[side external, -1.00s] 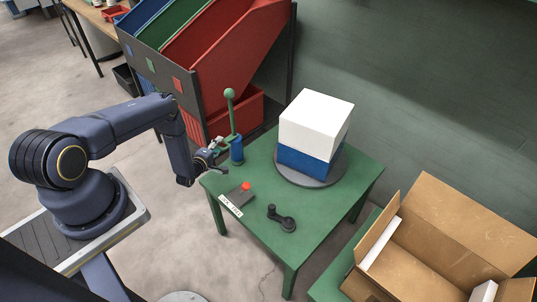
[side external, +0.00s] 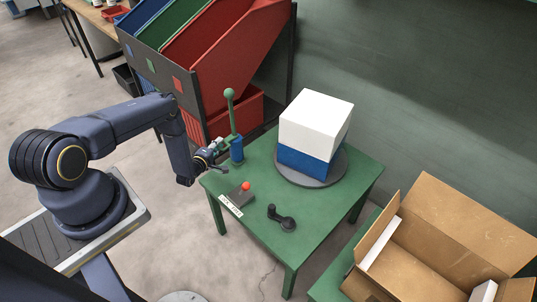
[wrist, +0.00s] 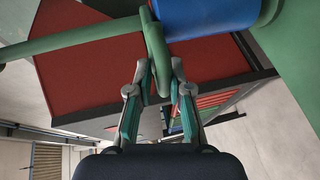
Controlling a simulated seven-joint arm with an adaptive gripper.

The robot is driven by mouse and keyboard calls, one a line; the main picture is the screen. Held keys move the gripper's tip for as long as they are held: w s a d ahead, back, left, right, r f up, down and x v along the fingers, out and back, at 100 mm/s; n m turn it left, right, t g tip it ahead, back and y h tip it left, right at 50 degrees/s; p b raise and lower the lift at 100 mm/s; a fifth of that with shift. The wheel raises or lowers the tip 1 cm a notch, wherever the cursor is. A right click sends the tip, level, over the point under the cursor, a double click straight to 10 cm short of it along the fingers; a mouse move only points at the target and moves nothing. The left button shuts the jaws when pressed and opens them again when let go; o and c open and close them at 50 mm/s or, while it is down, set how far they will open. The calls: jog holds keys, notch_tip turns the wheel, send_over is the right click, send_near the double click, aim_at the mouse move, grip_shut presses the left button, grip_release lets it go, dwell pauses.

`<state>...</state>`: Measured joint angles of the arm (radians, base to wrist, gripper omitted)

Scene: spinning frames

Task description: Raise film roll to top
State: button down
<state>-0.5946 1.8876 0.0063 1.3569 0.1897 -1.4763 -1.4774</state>
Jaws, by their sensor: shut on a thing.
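The blue film roll (side external: 237,154) sits low on an upright green post (side external: 232,120) with a ball on top, at the table's left back corner. A green bracket or handle (side external: 229,143) sticks out at the roll, towards my gripper. In the wrist view the blue roll (wrist: 208,15) is at the top, with the green handle (wrist: 155,45) beside it. My gripper (wrist: 160,72) is shut on this green handle, its fingers on either side of it. In the side view my gripper (side external: 218,153) is just left of the roll. The exact finger contact is small there.
The green table (side external: 320,205) also holds a white-and-blue block (side external: 316,120) on a grey disc, a red-button box (side external: 243,190) and a black crank (side external: 282,217). Coloured chutes (side external: 215,60) stand close behind the post. An open carton (side external: 450,235) is at lower right.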

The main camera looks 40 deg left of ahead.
notch_tip(320, 180, up, 13)
jog(key=shift+s, duration=0.15)
jog(key=c, duration=1.2)
grip_release()
jog(key=v, duration=1.2)
jog(key=shift+r, duration=0.15)
